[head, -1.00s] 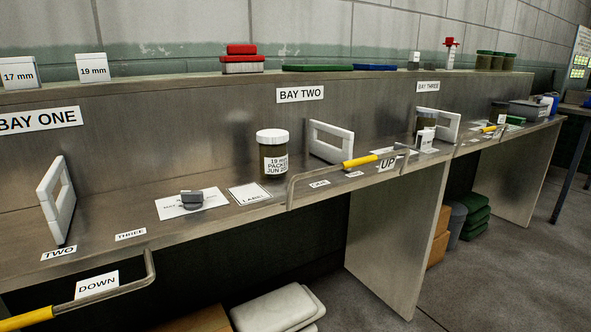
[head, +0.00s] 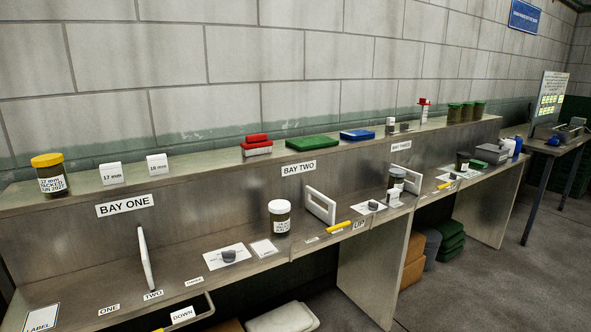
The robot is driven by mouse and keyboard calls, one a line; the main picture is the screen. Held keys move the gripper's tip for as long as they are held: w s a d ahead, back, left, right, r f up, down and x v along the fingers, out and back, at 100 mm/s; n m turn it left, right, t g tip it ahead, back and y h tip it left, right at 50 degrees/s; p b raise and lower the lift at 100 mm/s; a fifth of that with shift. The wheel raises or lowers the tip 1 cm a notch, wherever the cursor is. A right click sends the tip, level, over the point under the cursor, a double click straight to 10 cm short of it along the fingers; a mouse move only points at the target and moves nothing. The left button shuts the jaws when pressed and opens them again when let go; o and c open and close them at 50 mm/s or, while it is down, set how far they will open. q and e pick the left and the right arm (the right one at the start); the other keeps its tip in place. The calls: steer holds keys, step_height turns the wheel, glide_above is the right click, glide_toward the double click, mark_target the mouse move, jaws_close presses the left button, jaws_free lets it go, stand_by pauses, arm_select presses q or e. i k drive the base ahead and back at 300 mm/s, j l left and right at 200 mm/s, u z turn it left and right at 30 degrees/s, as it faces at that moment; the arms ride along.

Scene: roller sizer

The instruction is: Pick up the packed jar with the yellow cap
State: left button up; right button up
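A packed jar with a yellow cap (head: 49,174) stands upright on the upper shelf at the far left in the head view. A similar jar with a white cap (head: 279,219) stands on the lower counter in bay two. Neither of my grippers shows in the head view.
The upper shelf also holds 17 mm (head: 112,173) and 19 mm (head: 157,164) blocks, a red box (head: 257,145) and green-capped jars (head: 466,112). White upright frames (head: 320,206) and yellow-handled levers (head: 340,227) line the lower counter. Grey floor (head: 480,275) is open at right.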

mark_target(50, 171)
steer(key=u, duration=1.35)
steer(key=i+l+z, duration=0.2)
steer(key=i+l, duration=0.15)
steer(key=i, duration=0.15)
